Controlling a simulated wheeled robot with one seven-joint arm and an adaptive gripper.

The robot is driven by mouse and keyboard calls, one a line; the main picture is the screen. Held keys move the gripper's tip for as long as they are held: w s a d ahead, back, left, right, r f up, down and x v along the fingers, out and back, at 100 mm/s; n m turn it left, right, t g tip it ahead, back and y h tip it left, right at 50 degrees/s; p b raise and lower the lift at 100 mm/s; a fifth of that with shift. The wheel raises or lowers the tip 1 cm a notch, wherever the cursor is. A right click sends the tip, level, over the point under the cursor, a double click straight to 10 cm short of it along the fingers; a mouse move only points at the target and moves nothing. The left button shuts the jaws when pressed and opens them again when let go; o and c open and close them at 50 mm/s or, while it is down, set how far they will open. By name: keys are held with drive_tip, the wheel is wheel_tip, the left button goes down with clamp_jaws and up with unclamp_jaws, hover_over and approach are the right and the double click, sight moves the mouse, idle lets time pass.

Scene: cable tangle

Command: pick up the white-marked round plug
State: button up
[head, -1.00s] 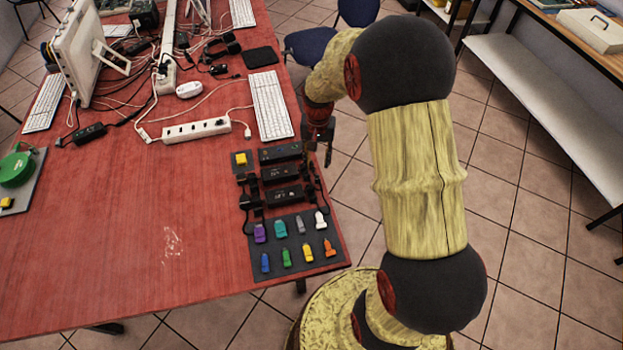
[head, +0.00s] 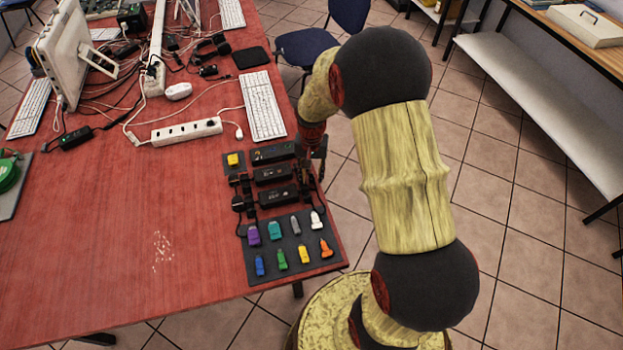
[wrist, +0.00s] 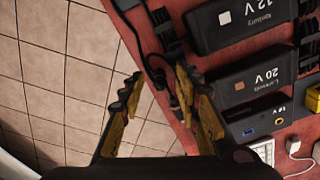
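My gripper (wrist: 159,73) is open and seems empty, its two jagged black-and-yellow fingers apart at the table's right edge. In the head view my gripper (head: 318,150) is mostly hidden behind my arm, right of the black power adapters. A thin dark cable (wrist: 140,45) runs down near the fingertips, and a small dark connector (wrist: 175,102) shows between the fingers by the right one. No white mark can be made out on it, so I cannot tell whether it is the white-marked round plug. The 12 V adapter (wrist: 245,22) bears a white square.
The 20 V adapter (wrist: 240,85), with an orange square, lies beside it. A grey mat (head: 272,277) with several coloured connectors lies at the near right corner. A white keyboard (head: 263,106) and power strip (head: 187,132) lie behind. Tiled floor is beyond the edge.

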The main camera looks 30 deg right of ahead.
sight(312, 176)
clamp_jaws()
drive_tip(key=shift+r, duration=0.1)
idle(0.3)
drive_tip(key=shift+r, duration=0.25)
drive_tip(key=r+p, duration=0.1)
drive_tip(key=r, duration=0.2)
drive_tip(key=shift+s+r, duration=0.15)
drive_tip(key=shift+s, duration=0.05)
drive_tip(key=s+r+p, duration=0.5)
drive_tip(key=s+r, duration=0.4)
drive_tip(key=s, duration=0.4)
drive_tip(key=shift+s+d, duration=0.3)
drive_tip(key=shift+d, duration=0.15)
